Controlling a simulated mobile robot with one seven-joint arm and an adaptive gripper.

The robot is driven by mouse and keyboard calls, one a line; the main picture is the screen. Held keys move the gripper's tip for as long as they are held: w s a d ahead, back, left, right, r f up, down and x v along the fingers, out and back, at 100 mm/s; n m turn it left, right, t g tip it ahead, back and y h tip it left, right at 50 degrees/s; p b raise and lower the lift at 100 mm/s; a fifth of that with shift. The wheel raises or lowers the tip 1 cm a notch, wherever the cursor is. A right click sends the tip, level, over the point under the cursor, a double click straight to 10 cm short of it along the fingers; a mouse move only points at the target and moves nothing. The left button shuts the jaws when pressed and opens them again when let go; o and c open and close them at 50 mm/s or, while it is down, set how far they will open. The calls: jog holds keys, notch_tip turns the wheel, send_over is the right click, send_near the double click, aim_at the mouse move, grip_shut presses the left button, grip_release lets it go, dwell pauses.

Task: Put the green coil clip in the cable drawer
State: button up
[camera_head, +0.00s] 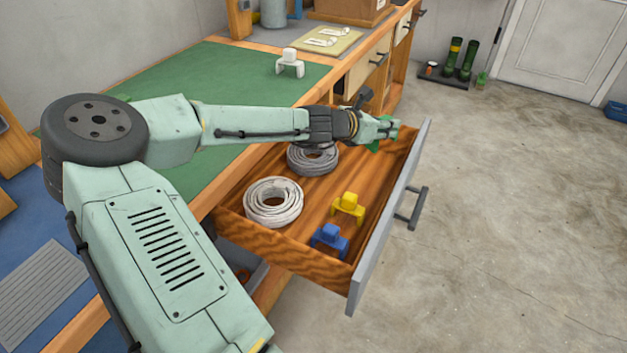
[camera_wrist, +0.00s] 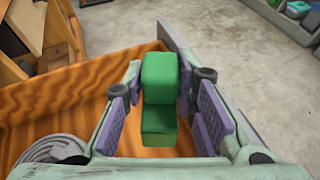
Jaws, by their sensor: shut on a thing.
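The green coil clip (camera_wrist: 160,82) is between the two fingers of my gripper (camera_wrist: 158,110) in the wrist view, and my gripper is shut on it. In the head view my gripper (camera_head: 385,128) is over the far right part of the open cable drawer (camera_head: 283,247), near its grey front. Only a little of the green clip (camera_head: 374,147) shows there, the rest hidden by the fingers. The drawer is wooden inside and holds a white cable coil (camera_head: 252,208), a grey cable coil (camera_head: 300,165), a yellow clip (camera_head: 348,208) and a blue clip (camera_head: 329,241).
A white clip (camera_head: 290,64) stands on the green bench mat (camera_head: 232,70). The drawer's grey front (camera_head: 378,250) with its handle (camera_head: 415,208) stands out over the floor. Bare drawer floor shows between the coils and the yellow clip. Boots (camera_head: 461,58) stand by the far wall.

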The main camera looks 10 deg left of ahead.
jog(key=shift+s+a+f+p, duration=0.4)
jog(key=shift+a+f, duration=0.55)
jog(key=shift+f, duration=1.35)
jog(key=shift+s+a+f+p, duration=0.45)
jog(key=shift+a+f, duration=0.5)
jog(key=shift+f, duration=1.3)
jog(key=shift+s+a+f+p, duration=0.4)
jog(key=shift+a+f, duration=0.55)
jog(key=shift+f, duration=1.35)
jog(key=o, duration=0.5)
jog(key=shift+f, duration=0.1)
jog(key=shift+o, duration=1)
jog(key=b+v, duration=0.2)
jog(key=v, duration=1)
jog(key=shift+b, duration=0.3)
